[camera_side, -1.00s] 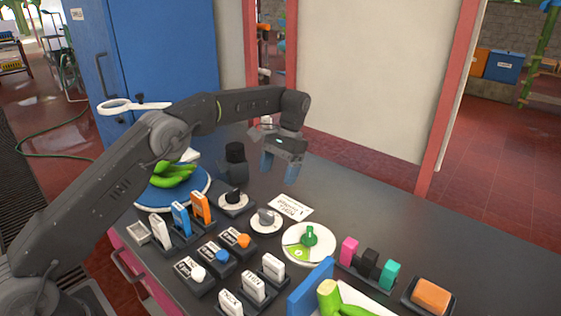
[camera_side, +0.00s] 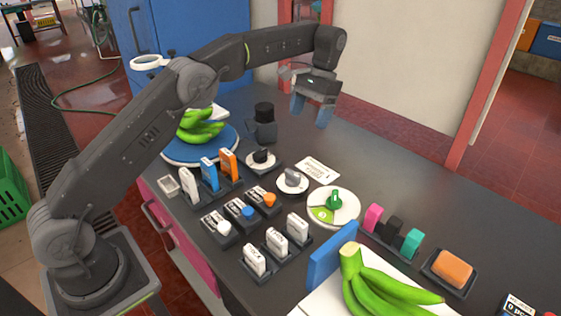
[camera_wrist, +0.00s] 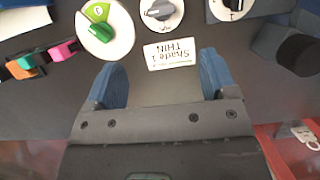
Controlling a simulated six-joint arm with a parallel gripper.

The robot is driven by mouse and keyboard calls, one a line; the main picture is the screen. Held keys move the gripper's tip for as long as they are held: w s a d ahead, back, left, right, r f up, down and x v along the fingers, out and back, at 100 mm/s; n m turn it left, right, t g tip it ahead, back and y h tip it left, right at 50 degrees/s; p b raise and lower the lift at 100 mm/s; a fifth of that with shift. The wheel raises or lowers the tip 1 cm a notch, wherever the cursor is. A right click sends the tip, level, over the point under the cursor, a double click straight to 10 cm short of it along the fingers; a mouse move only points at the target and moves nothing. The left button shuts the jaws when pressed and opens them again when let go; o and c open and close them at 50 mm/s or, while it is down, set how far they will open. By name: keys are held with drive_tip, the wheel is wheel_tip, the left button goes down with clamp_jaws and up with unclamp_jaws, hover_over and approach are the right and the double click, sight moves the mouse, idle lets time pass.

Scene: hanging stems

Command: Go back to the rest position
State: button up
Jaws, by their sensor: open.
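My gripper (camera_side: 312,110) hangs over the back of the dark bench in the side view, its blue fingers pointing down. The fingers are apart with nothing between them; the wrist view shows the open gripper (camera_wrist: 163,82) too. A white printed card (camera_side: 317,168) lies on the bench in front of it, and in the wrist view the card (camera_wrist: 171,54) sits just beyond the fingertips. A black knobbed device (camera_side: 264,125) stands to the left of the gripper, apart from it.
Green bananas lie on a blue round plate (camera_side: 172,150) and on a white board by a blue block (camera_side: 331,255). Dials, including a green-knobbed one (camera_side: 350,207), and several small labelled blocks crowd the bench. An orange block (camera_side: 452,268) sits in a tray. A wall stands behind.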

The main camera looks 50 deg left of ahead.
drive_tip(key=s+r+t, duration=0.5)
drive_tip(key=s+r, duration=0.7)
drive_tip(key=s, duration=0.4)
drive_tip(key=s+f+t, duration=0.2)
drive_tip(key=s+f, duration=0.1)
drive_tip(key=s, duration=0.6)
drive_tip(key=s+d+f+t, duration=0.1)
drive_tip(key=s+f+t, duration=0.1)
drive_tip(key=s, duration=0.7)
drive_tip(key=shift+f, duration=0.9)
drive_tip(key=shift+d, duration=0.1)
drive_tip(key=shift+c, duration=0.2)
